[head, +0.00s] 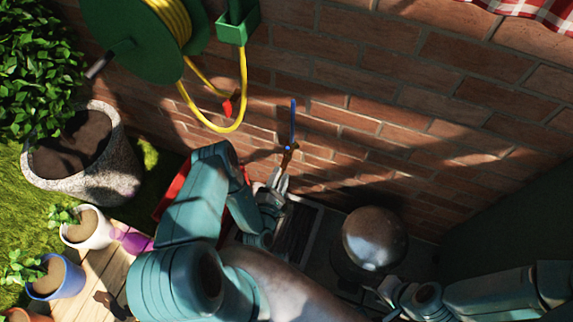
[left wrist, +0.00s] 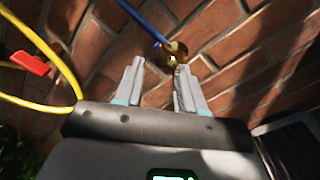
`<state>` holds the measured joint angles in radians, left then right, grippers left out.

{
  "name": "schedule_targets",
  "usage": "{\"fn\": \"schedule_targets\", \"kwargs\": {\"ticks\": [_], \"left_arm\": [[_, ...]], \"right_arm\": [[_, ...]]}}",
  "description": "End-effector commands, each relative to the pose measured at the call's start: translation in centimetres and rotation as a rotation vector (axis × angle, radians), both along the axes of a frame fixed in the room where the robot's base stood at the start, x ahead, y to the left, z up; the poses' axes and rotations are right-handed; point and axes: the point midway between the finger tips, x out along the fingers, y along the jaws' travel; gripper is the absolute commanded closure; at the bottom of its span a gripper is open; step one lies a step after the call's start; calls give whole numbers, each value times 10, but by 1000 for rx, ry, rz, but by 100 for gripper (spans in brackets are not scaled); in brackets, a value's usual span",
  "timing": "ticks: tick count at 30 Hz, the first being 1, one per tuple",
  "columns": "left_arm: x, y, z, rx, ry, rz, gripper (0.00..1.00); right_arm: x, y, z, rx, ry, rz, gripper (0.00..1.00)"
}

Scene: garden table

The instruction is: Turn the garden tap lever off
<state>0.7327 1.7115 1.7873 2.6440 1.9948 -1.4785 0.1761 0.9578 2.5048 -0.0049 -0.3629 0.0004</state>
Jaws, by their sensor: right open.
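The tap's blue lever (head: 293,118) points up along the brick wall in the head view. Its brass body (head: 290,156) is just beyond my left gripper (head: 280,178). In the left wrist view, the lever (left wrist: 143,21) runs up and left from the brass tap (left wrist: 174,50). My left gripper (left wrist: 160,66) is open and empty there, its two fingers apart. The tap is ahead of the fingertips, nearer the right finger; whether they touch is unclear. My right gripper (head: 388,291) is open at the lower right, far from the tap and partly hard to make out.
A green hose reel (head: 130,40) with a yellow hose (head: 243,90) and red nozzle (head: 228,105) hangs left of the tap. A dark round metal object (head: 374,240) stands below right. Potted plants (head: 95,165) stand at left. The wall right of the lever is clear.

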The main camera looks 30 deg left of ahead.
Motion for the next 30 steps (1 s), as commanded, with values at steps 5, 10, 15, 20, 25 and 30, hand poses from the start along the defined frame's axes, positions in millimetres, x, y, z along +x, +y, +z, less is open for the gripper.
{"fn": "schedule_targets", "kwargs": {"ticks": [5,10,15,20,25,30], "left_arm": [[16,5,-11,-1,1,-3,61],[35,11,-9,0,-1,-4,61],[57,17,0,0,0,-1,61],[70,21,0,-3,3,-1,61],[73,22,0,-4,3,-1,61],[73,22,-1,-3,4,-1,67]], "right_arm": [[0,0,-45,0,0,0,57],[0,0,-75,0,0,0,57],[0,0,-83,0,0,0,57],[0,0,-83,0,-1,0,57],[0,0,-83,0,-1,0,57],[0,0,-83,0,0,0,57]]}}
